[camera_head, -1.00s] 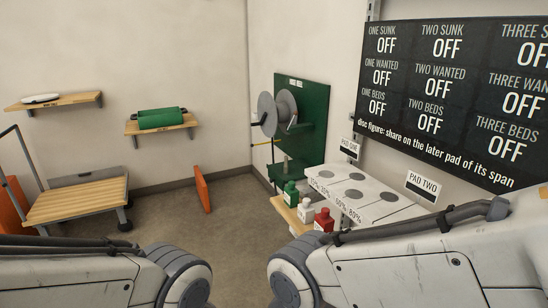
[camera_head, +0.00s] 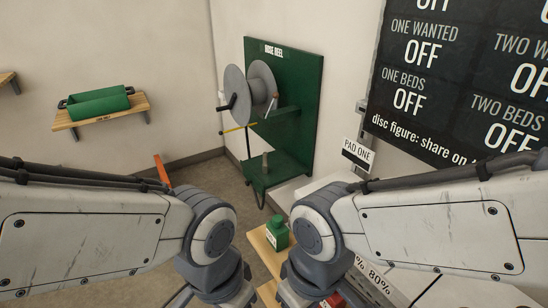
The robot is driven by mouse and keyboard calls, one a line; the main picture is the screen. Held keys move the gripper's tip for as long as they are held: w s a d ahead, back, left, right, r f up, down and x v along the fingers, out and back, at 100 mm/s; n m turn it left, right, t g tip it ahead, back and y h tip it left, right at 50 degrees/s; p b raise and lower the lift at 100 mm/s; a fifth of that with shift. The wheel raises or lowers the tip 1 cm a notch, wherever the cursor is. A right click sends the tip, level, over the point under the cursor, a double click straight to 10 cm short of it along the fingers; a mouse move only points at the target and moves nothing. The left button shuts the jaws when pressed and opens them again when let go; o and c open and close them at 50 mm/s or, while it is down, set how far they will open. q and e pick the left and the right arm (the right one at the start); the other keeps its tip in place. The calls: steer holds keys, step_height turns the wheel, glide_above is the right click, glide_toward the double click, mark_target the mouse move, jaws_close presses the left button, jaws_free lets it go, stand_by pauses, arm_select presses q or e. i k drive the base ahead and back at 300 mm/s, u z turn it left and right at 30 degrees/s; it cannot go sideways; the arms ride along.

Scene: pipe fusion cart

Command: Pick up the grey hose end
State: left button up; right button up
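The hose reel, with two grey discs (camera_head: 235,92), is mounted on a green panel (camera_head: 300,100) against the wall ahead. A thin yellow piece (camera_head: 236,129) sticks out to the left below the discs, and a thin dark line hangs down near it. A small grey upright cylinder (camera_head: 265,161) stands at the panel's lower green ledge; I cannot tell whether it is the grey hose end. Both my arms reach in from the sides, their wrists at the bottom centre, well short of the reel. My gripper fingertips are below the picture edge.
A green bottle (camera_head: 277,235) stands on a wooden surface (camera_head: 262,247) between my wrists. A wall shelf (camera_head: 70,122) at left holds a green trough (camera_head: 98,103). A white surface and the dark board (camera_head: 450,80) are at right. Open floor lies left of the reel.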

mark_target(265, 166)
steer(key=k, duration=0.4)
steer(key=u, duration=0.65)
steer(key=i, duration=0.4)
steer(key=u, duration=0.65)
steer(key=i, duration=1.65)
steer(key=z, duration=0.3)
steer(key=i, duration=0.95)
steer(key=z, duration=1.4)
steer(key=i, duration=0.6)
steer(key=z, duration=0.45)
